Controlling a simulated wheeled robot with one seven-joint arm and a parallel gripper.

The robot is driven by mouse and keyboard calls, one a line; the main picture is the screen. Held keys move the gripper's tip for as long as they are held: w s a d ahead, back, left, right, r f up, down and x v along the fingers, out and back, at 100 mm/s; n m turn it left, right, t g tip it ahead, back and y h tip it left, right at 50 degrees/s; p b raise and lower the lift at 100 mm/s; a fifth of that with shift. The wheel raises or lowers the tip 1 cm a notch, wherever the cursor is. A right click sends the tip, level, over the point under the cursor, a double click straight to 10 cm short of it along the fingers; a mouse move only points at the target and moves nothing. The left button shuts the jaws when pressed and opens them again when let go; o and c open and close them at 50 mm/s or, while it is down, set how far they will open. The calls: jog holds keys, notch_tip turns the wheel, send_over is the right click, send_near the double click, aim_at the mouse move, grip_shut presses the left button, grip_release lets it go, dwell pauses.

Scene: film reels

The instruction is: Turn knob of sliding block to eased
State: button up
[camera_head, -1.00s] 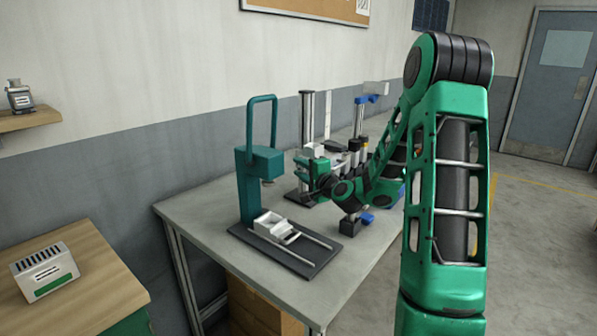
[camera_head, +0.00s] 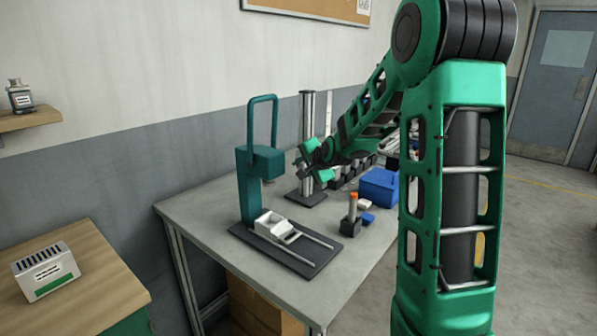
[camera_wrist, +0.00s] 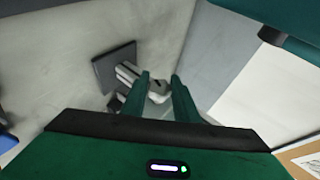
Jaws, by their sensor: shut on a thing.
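A silver upright post (camera_head: 308,115) stands on a dark base plate (camera_head: 305,197) at the back of the grey table. The sliding block on it is mostly hidden by my gripper (camera_head: 309,164) in the head view. In the wrist view, my two green fingers (camera_wrist: 160,82) reach toward the post from above and close around a small light grey part, seemingly the block's knob (camera_wrist: 158,97). The dark base plate (camera_wrist: 113,66) also shows there. The knob's pointer and any marks are too small to read.
A teal press (camera_head: 264,160) with a white tray (camera_head: 270,222) on rails stands left of the post. A blue box (camera_head: 378,188) and an orange-topped holder (camera_head: 352,215) stand to the right. The wall is close behind the post.

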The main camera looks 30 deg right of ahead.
jog(key=shift+n+g+h, duration=0.4)
jog(key=shift+n+g, duration=0.1)
jog(key=shift+g, duration=1.4)
jog(key=shift+d, duration=0.1)
jog(key=o, duration=1.1)
jog(key=shift+c, duration=0.2)
jog(key=v, duration=1)
jog(key=shift+r, duration=0.3)
jog(key=shift+s, duration=0.1)
